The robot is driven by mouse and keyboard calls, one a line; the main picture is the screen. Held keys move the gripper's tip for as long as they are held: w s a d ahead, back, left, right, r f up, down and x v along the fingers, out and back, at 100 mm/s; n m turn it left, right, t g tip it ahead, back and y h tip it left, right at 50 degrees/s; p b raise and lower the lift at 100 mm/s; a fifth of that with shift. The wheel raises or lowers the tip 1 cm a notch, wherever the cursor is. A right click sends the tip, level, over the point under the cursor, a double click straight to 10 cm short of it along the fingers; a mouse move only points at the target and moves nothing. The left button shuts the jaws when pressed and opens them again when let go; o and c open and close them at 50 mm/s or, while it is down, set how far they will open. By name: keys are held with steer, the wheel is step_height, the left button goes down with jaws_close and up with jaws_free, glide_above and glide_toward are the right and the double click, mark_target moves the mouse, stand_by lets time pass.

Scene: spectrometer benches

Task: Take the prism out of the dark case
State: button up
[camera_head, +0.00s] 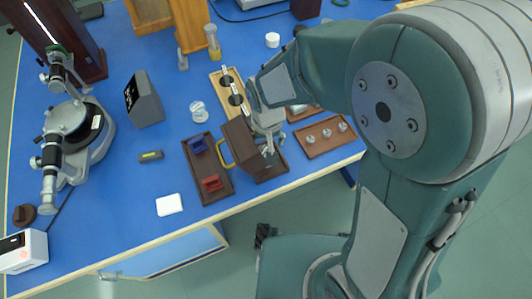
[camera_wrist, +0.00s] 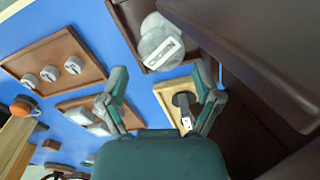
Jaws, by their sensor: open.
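The dark case (camera_head: 243,142) is a brown box with a yellow handle on its left side, near the table's front edge. My gripper (camera_head: 268,150) is over its right part, with fingers pointing down. In the wrist view, my gripper (camera_wrist: 160,84) is open, with nothing between its fingertips. A large dark brown panel (camera_wrist: 250,45), apparently part of the case, fills the upper right close to the right finger. A grey rounded piece (camera_wrist: 160,48) with a white face lies in a dark tray-like recess beyond the fingertips. I cannot tell whether it is the prism; my arm hides part of the case.
A brown tray (camera_head: 207,187) with blue and red holders is left of the case. A pale wooden rack (camera_head: 218,80) stands behind it. A tray (camera_head: 318,149) with silver discs is at right. A spectrometer (camera_head: 75,135) stands far left. Blue table is clear around the white square (camera_head: 169,205).

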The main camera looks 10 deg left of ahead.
mark_target(267, 150)
step_height(267, 150, down, 6)
steer(key=shift+r, duration=0.2)
steer(key=shift+s+d, duration=0.1)
steer(key=c, duration=1)
steer(key=shift+o, duration=0.2)
steer(key=shift+r, duration=0.15)
